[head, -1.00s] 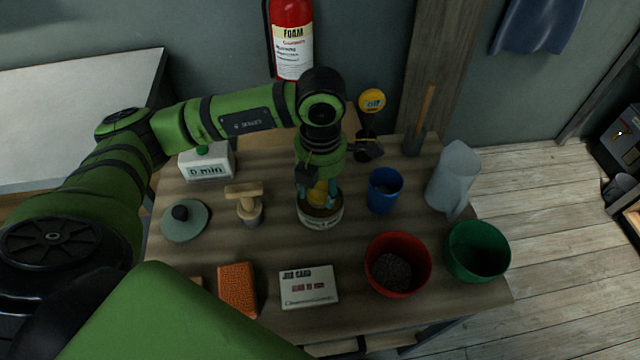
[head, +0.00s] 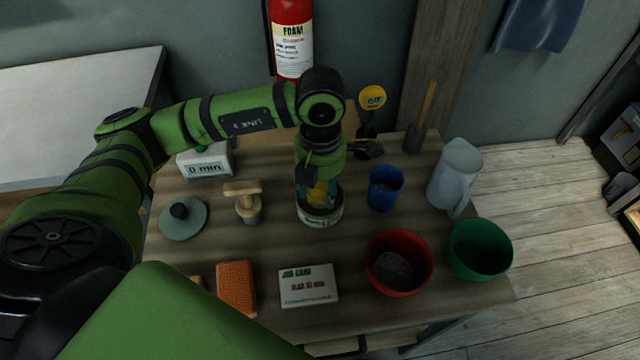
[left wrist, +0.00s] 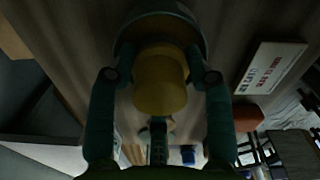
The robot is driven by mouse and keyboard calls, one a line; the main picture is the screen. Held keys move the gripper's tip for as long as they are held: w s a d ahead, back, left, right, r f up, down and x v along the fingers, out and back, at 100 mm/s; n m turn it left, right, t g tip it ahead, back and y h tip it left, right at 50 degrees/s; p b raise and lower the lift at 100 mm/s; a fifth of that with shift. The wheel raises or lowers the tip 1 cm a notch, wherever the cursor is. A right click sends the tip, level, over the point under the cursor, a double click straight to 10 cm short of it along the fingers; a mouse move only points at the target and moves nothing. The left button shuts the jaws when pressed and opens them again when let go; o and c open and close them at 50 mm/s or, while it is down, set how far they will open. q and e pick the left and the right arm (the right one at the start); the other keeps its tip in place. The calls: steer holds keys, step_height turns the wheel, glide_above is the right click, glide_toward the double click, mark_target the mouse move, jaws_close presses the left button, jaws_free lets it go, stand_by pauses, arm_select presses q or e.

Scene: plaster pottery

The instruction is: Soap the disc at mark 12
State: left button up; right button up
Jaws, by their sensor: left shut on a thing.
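My left gripper (head: 320,204) points down over a round piece (head: 322,220) with a pale, lettered side and a dark top, near the middle of the table. It is shut on a yellow, rounded thing (head: 318,193), held at the round piece's top; contact between them is hard to tell. In the left wrist view the yellow thing (left wrist: 160,82) sits between the two teal fingers, in front of a round rim. The fingers hide much of the round piece, and I cannot make out a mark 12. My right gripper is not in view.
Around it stand a blue cup (head: 385,189), a red bowl (head: 399,264) with grey contents, a green bowl (head: 479,250), a pale jug (head: 455,177), a wooden-handled stamp (head: 246,205), a knobbed grey-green disc (head: 184,219), an orange block (head: 237,288), a card (head: 308,286) and a timer box (head: 205,162).

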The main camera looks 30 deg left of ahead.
arm_select(q)
steer(key=shift+s+f+b, duration=0.1)
steer(key=shift+f+b, duration=0.05)
steer(key=shift+b, duration=0.15)
stand_by(1.1)
steer(key=shift+r+p, duration=2.05)
steer(key=shift+r, duration=1.6)
